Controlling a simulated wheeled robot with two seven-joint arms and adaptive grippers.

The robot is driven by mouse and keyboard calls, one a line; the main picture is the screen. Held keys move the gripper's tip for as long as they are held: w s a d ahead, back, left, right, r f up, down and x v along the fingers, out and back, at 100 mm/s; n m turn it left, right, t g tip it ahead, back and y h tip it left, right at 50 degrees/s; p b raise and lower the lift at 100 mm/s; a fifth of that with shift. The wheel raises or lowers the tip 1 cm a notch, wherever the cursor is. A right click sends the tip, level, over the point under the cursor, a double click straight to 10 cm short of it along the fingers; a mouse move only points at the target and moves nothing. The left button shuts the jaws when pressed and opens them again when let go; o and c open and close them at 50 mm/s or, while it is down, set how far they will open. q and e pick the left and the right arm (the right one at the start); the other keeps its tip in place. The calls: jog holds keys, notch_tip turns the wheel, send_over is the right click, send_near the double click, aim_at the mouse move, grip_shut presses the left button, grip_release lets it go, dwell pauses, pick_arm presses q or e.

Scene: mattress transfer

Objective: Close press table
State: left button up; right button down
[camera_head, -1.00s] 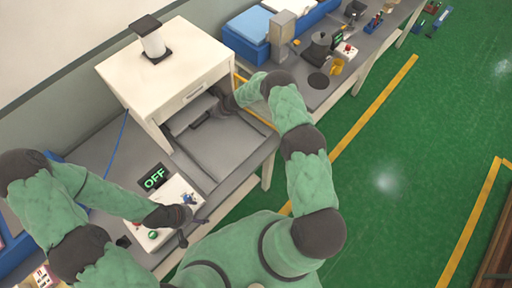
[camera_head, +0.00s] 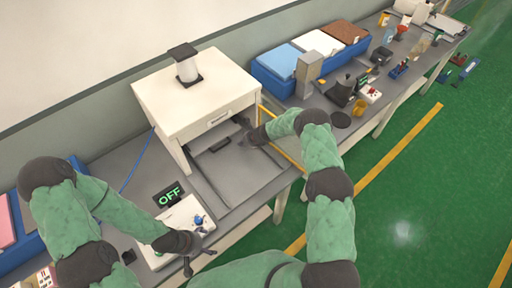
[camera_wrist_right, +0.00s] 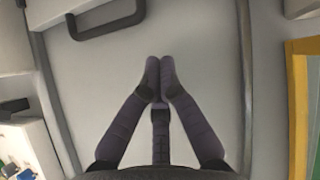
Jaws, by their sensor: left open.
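The white press (camera_head: 200,95) stands on the grey bench. Its grey sliding table (camera_head: 240,180) is drawn out at the front, with a dark handle (camera_head: 218,144) near the press opening. In the right wrist view the handle (camera_wrist_right: 105,22) is at the upper left, apart from my fingers. My right gripper (camera_head: 246,142) is over the grey plate at the right side of the opening. Its fingertips (camera_wrist_right: 160,78) are together with nothing seen between them. My left gripper (camera_head: 202,246) is open at the white control box (camera_head: 178,220), partly covering it.
A black display (camera_head: 169,195) reads OFF. A blue bin (camera_head: 265,83) and a grey block (camera_head: 308,72) stand right of the press, with several small items beyond. A yellow rail (camera_head: 282,138) runs beside the table.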

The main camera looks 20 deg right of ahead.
jog(key=shift+v, duration=0.8)
jog(key=shift+d+r, duration=0.35)
jog(key=shift+r, duration=0.2)
pick_arm(q)
jog(key=shift+w+f+b, duration=0.25)
jog(key=shift+f+b, duration=0.1)
jog(key=shift+f, duration=0.05)
pick_arm(e)
jog(key=v, duration=0.6)
jog(key=shift+s, duration=0.2)
